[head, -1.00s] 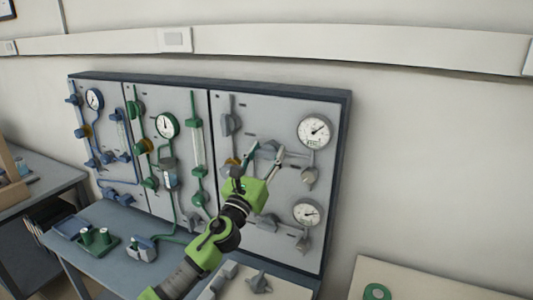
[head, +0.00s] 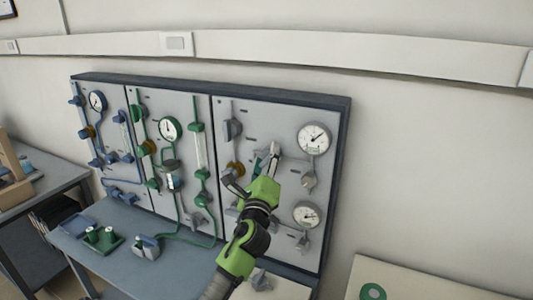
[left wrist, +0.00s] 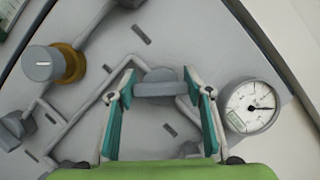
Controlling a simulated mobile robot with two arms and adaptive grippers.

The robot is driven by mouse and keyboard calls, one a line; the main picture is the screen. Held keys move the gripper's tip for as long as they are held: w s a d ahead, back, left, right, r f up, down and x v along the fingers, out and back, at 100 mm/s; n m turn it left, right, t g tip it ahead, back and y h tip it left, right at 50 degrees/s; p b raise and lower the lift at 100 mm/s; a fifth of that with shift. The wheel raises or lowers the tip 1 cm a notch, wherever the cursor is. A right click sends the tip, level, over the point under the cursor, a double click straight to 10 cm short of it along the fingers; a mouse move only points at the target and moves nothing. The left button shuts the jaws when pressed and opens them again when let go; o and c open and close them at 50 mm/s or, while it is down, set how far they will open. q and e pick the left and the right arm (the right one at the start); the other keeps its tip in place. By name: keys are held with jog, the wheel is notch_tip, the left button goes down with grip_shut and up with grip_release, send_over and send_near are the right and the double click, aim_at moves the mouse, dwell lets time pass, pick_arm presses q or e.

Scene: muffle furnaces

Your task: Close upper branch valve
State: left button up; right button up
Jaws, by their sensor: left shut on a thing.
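The right-hand grey panel (head: 285,120) carries pipes, gauges and grey valves. My left gripper (head: 268,158) is at its upper branch, left of the upper gauge (head: 314,138). In the left wrist view my left gripper (left wrist: 159,82) has its teal-padded fingers on both sides of a grey bar-shaped valve handle (left wrist: 158,84) and is shut on it. The handle lies roughly level across that view. In the head view the gripper mostly hides this handle. My right gripper is not in view.
A brass-collared grey valve (left wrist: 45,64) stands left of the handle, and the gauge (left wrist: 252,106) is close on the right. A lower gauge (head: 306,214) is on the same panel. Green-piped and blue-piped panels are to the left, above a blue-grey bench (head: 125,262).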

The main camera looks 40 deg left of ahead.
pick_arm(q)
jog(key=n+g+p, duration=0.2)
jog(key=n+p, duration=0.2)
jog(key=n, duration=0.2)
jog(key=shift+r, duration=0.15)
jog(key=shift+f+n+g+p, duration=0.2)
jog(key=shift+n+g+p, duration=0.4)
jog(key=shift+n+p, duration=0.7)
jog(key=o, duration=1.1)
jog(key=shift+a+f, duration=0.1)
jog(key=shift+s+d+f, duration=0.1)
jog(key=shift+s+d, duration=0.25)
jog(key=v, duration=1.1)
jog(key=shift+s+r, duration=0.1)
jog(key=shift+r, duration=0.2)
jog(key=shift+a, duration=0.1)
